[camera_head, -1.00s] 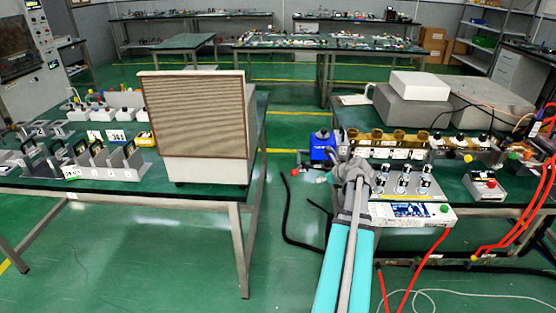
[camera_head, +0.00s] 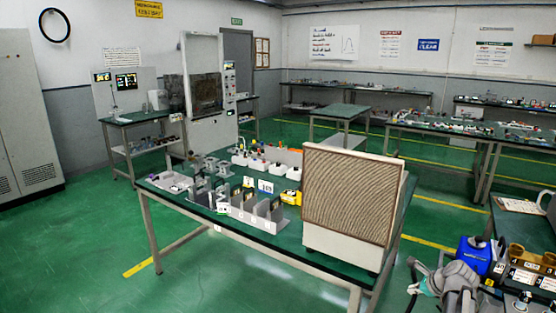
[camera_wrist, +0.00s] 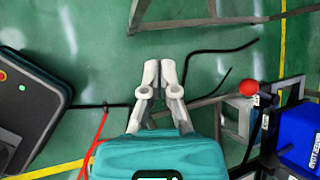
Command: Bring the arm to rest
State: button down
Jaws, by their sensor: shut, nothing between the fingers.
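My gripper (camera_wrist: 158,78) shows in the wrist view with its pale grey fingers close together and nothing between them. It points over the green floor (camera_wrist: 210,75), clear of any object. In the head view a grey part of my arm (camera_head: 455,283) shows at the bottom right corner, below the blue device (camera_head: 474,256). My fingertips cannot be made out there. The rest of my arm is out of that picture.
A table (camera_head: 165,203) with a large ribbed box (camera_head: 350,200) stands left of my arm. The blue device also shows in the wrist view (camera_wrist: 300,138), near a red knob (camera_wrist: 250,88). Black cables (camera_wrist: 225,50) and a red cable (camera_wrist: 95,145) lie below.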

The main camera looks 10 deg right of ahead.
jog(key=s+a+r+n+g+h+p, duration=0.1)
jog(key=a+r+n+g+p, duration=0.1)
jog(key=a+n, duration=1.1)
jog(key=s+a+r+n+g+h+p, duration=0.1)
jog(key=a+n+g+p, duration=0.4)
jog(key=a+n, duration=0.9)
jog(key=shift+s+a+r+p, duration=0.5)
jog(key=shift+s+a+r, duration=0.15)
jog(key=shift+a, duration=4.8)
jog(key=shift+d, duration=0.15)
